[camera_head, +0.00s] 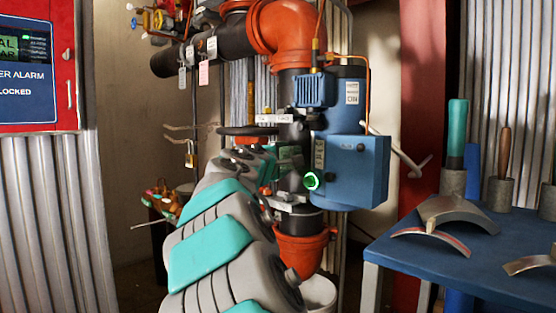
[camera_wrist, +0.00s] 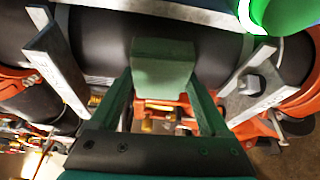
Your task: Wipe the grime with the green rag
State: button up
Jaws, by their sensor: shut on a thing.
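My gripper (camera_wrist: 163,98) is shut on a dull green block-like piece, the green rag (camera_wrist: 163,66), held between its two green fingers. The rag is against or just in front of a black pipe (camera_wrist: 105,40) in the wrist view; I cannot tell whether they touch. In the head view my gripper (camera_head: 277,158) reaches to the black vertical pipe section, left of a blue actuator box. The rag is small and hard to make out there. I cannot make out the grime in either view; the rag and gripper may hide it.
The blue actuator box (camera_head: 350,168) and a bright green round piece (camera_head: 312,180) sit close to my gripper. An orange elbow (camera_head: 285,30) is above and an orange fitting (camera_head: 303,247) below. A blue table (camera_head: 485,245) with tools stands right. A red alarm panel (camera_head: 38,65) is left.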

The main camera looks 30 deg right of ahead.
jog(key=shift+s, duration=0.35)
jog(key=w, duration=0.2)
jog(key=w+a+p, duration=0.1)
jog(key=w, duration=0.1)
jog(key=shift+a, duration=0.15)
jog(key=s+a, duration=0.2)
jog(key=a, duration=0.3)
jog(key=shift+a, duration=0.35)
dwell(0.3)
jog(key=shift+s+a, duration=0.3)
jog(key=shift+a, duration=0.4)
jog(key=shift+s+a, duration=0.25)
jog(key=shift+a, duration=0.45)
